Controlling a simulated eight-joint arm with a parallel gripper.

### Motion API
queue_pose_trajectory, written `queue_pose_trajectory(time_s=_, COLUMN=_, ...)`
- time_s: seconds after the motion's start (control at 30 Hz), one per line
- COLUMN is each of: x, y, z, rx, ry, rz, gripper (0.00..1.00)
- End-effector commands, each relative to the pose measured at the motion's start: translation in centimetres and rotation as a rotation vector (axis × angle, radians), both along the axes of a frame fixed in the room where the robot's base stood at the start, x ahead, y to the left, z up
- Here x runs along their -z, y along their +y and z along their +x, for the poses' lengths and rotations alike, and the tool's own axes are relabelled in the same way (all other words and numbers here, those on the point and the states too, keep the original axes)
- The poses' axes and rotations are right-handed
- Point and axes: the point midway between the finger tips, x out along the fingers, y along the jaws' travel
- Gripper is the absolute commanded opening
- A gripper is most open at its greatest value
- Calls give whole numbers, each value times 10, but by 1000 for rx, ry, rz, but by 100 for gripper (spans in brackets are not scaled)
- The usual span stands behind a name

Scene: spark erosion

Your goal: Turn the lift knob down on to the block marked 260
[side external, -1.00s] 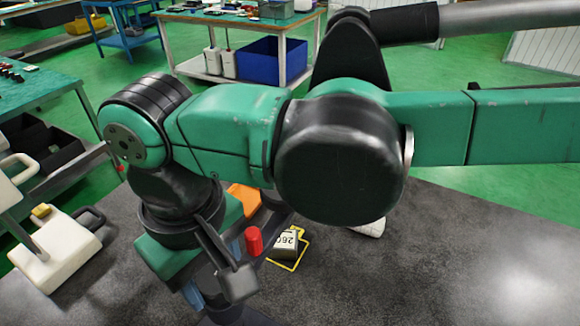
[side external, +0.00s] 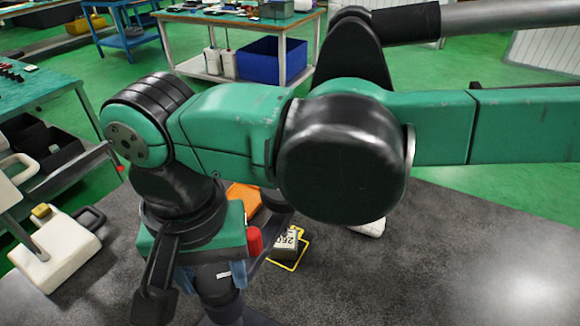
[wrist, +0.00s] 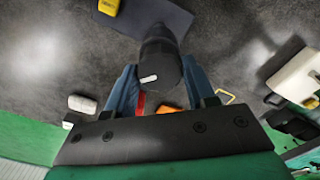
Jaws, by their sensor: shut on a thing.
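The black lift knob (wrist: 160,62), with a white mark on its top, sits between the blue fingers of my gripper (wrist: 158,80), which is shut on it. In the side view the knob (side external: 219,290) shows below my gripper (side external: 212,278), partly covered by it. The block marked 260 (side external: 286,241) lies on the dark table inside a yellow outline, to the right of the gripper. A red cylinder (side external: 254,241) stands between them. I cannot tell how far the knob's lifted part is from the block.
An orange piece (side external: 246,196) lies behind the gripper, partly hidden. A cream machine part with a black handle (side external: 62,245) stands at the left. A white object (side external: 371,228) shows under my arm. The table's right side (side external: 480,265) is clear.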

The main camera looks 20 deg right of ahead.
Motion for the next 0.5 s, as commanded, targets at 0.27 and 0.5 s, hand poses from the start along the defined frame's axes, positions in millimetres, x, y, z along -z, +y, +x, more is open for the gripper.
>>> queue_pose_trajectory(time_s=0.27, x=-1, y=-1, z=0, rx=261, ry=0, rz=0, gripper=0)
queue_pose_trajectory(time_s=0.5, x=-1, y=-1, z=0, rx=488, ry=-1, rz=0, gripper=0)
